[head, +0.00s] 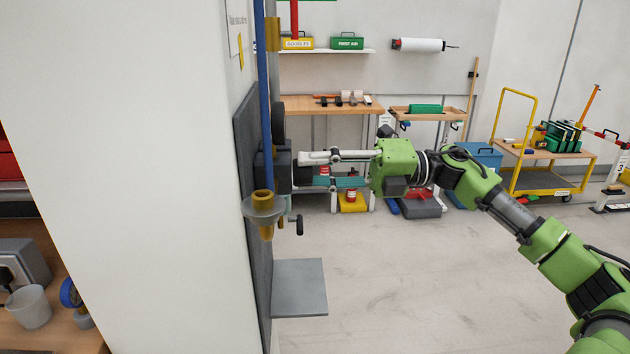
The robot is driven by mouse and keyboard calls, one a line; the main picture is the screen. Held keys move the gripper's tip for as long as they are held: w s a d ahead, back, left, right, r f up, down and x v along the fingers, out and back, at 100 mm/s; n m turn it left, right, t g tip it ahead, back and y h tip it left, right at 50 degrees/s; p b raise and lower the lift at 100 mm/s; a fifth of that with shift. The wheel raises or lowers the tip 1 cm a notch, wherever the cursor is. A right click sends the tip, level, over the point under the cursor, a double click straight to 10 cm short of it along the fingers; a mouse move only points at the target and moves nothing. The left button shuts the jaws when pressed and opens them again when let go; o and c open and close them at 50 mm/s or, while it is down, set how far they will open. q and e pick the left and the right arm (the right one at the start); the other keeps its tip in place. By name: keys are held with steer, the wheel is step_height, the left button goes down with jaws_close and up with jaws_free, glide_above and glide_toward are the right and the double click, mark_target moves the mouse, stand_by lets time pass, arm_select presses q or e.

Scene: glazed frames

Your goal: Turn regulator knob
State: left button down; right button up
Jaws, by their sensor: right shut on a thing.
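The regulator is a dark block (264,172) on a grey panel (246,120) fixed to the side of the white wall. Its dark knob (284,171) faces right, toward my arm. My right gripper (302,170) reaches in from the right, its fingers pointing left and its tips at the knob. It is shut on the knob, whose right side is partly hidden by the fingertips. The angle of the knob cannot be told. My left gripper is out of view.
A blue pipe (265,80) runs down in front of the regulator. Below are a brass fitting with a grey disc (263,207), a small crank (297,225) and a grey shelf (300,288). The floor to the right is open; benches and a yellow cart (540,150) stand behind.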

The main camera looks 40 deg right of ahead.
stand_by(0.4)
steer(key=o, duration=1.1)
steer(key=v, duration=1.2)
steer(key=shift+d, duration=0.1)
